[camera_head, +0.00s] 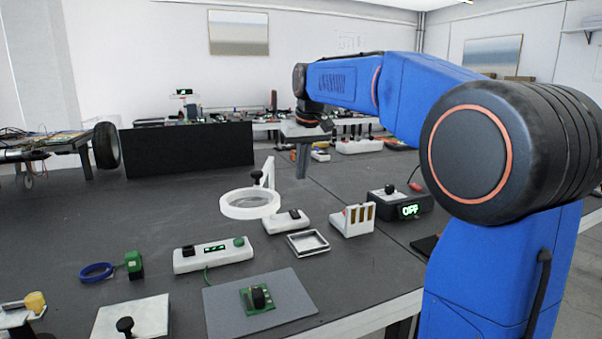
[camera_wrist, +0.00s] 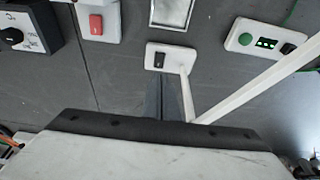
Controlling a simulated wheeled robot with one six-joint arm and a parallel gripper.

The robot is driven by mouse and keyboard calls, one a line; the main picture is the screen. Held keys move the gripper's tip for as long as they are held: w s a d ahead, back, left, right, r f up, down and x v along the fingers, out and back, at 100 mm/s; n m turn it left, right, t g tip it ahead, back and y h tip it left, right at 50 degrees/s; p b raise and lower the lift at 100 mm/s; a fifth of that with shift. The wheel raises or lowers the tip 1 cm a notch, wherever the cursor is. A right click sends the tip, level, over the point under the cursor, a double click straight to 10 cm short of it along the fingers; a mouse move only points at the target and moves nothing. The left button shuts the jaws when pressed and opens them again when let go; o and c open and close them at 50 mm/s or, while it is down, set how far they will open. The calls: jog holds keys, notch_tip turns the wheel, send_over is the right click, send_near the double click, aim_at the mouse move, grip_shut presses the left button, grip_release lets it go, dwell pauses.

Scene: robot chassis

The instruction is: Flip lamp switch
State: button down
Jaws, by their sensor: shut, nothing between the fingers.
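The lamp (camera_head: 250,203), a white ring on a white arm, stands mid-table in the head view. Its white base with a black rocker switch (camera_head: 294,215) lies just right of the ring. The switch also shows at the top middle of the wrist view (camera_wrist: 160,61), beside the white lamp arm (camera_wrist: 250,85). My gripper (camera_head: 301,174) points down beyond the switch, apart from it in the head view. In the wrist view its narrow grey fingers (camera_wrist: 170,82) are together and empty, just below the switch base. I cannot tell their exact height above the table.
A grey mat with a green board (camera_head: 262,298) lies in front.

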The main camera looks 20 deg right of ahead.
aim_at(294, 210)
jog(key=shift+w, duration=0.1)
jog(key=w, duration=0.1)
jog(key=w+r+g, duration=0.1)
jog(key=w, duration=0.1)
jog(key=shift+d, duration=0.15)
jog(key=shift+f, duration=0.1)
dwell(0.3)
jog(key=x, duration=1.4)
